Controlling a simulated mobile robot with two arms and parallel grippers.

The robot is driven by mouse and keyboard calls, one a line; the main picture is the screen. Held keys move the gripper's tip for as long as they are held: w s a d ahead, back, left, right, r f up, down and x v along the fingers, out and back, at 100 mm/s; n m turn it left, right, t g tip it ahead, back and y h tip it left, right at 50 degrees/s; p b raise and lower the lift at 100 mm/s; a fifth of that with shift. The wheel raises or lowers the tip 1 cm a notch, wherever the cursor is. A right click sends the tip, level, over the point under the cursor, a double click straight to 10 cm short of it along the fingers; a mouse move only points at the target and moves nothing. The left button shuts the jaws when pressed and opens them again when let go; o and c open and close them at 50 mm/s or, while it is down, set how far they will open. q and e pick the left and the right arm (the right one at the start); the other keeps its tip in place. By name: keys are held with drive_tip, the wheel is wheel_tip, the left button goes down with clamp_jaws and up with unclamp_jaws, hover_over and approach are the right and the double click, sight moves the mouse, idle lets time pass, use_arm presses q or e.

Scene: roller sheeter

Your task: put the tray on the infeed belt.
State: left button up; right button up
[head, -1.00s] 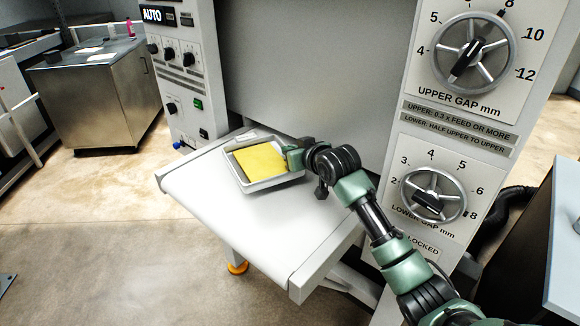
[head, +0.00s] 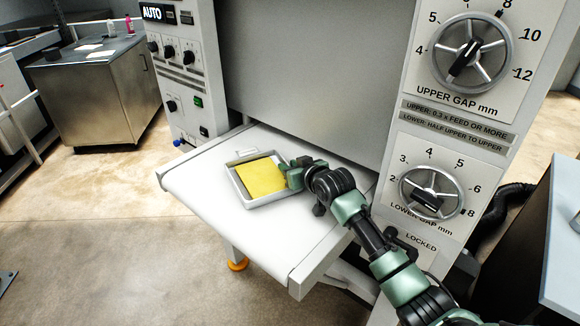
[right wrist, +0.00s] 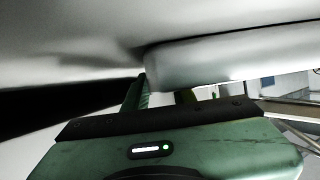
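The tray (head: 241,190) is pale grey with raised walls and holds a flat yellow sheet (head: 261,176). In the head view it appears to lie on the white infeed belt (head: 215,215), towards the belt's back. A small gap beneath it cannot be ruled out. My right gripper (head: 289,177) is at the tray's right wall and appears shut on it. In the right wrist view the pale tray wall (right wrist: 235,62) is right at the fingers (right wrist: 163,95). The far finger is partly hidden. My left gripper is not in view.
A control panel (head: 183,75) stands left of the belt. The upper gap dial (head: 470,53) and lower gap dial (head: 431,193) are on the right panel, close to my right arm. The belt's front and left are bare. A steel cabinet (head: 95,95) stands further left.

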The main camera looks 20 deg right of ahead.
drive_tip(key=shift+r, duration=0.2)
drive_tip(key=shift+s, duration=0.3)
drive_tip(key=b+v, duration=0.1)
drive_tip(key=v, duration=1)
drive_tip(key=shift+s+r, duration=0.15)
drive_tip(key=shift+s, duration=0.05)
